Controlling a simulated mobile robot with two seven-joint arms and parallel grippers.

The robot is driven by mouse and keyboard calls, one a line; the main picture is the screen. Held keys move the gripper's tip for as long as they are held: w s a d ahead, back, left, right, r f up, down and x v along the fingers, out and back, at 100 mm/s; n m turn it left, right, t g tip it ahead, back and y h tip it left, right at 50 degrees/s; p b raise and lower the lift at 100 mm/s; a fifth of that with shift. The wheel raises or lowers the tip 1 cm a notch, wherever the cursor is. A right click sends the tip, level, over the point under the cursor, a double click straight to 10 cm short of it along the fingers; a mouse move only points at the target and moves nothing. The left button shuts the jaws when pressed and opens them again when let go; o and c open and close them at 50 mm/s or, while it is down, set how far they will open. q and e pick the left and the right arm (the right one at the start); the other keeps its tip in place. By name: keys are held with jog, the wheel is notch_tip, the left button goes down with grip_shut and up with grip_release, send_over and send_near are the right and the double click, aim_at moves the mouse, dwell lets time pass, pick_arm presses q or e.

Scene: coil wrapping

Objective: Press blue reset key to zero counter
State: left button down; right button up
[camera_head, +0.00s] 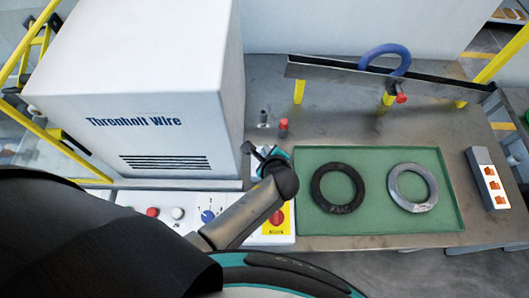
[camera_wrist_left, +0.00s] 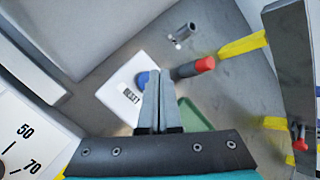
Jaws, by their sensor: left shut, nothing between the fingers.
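The blue reset key (camera_wrist_left: 143,79) sits on a white panel (camera_wrist_left: 115,92) marked RESET, seen in the left wrist view. My left gripper (camera_wrist_left: 158,78) is shut and empty, with its fingertips right beside the key and partly covering it in that view. I cannot tell whether they touch it. In the head view my left gripper (camera_head: 258,155) is over the white reset panel, and my own arm and gripper hide most of the panel and the key. The counter's display cannot be made out. My right gripper is in neither view.
A red-capped post (camera_head: 283,127) and a grey post (camera_head: 263,118) stand just behind the panel. A white machine housing (camera_head: 150,90) rises at left. A green tray (camera_head: 380,225) holds a black ring (camera_head: 321,187) and a grey ring (camera_head: 393,187). A blue coil (camera_head: 404,60) hangs over the rail.

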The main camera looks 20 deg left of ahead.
pick_arm(q)
jog(key=shift+f, duration=0.1)
jog(key=shift+f, duration=0.3)
jog(key=shift+f+b, duration=0.45)
jog(key=shift+f, duration=0.1)
dwell(0.5)
dwell(0.4)
jog(key=shift+r+p, duration=0.95)
jog(key=shift+p, duration=0.15)
notch_tip(320, 180, up, 5)
jog(key=p, duration=0.5)
jog(key=shift+r+p, duration=0.1)
jog(key=shift+p, duration=0.2)
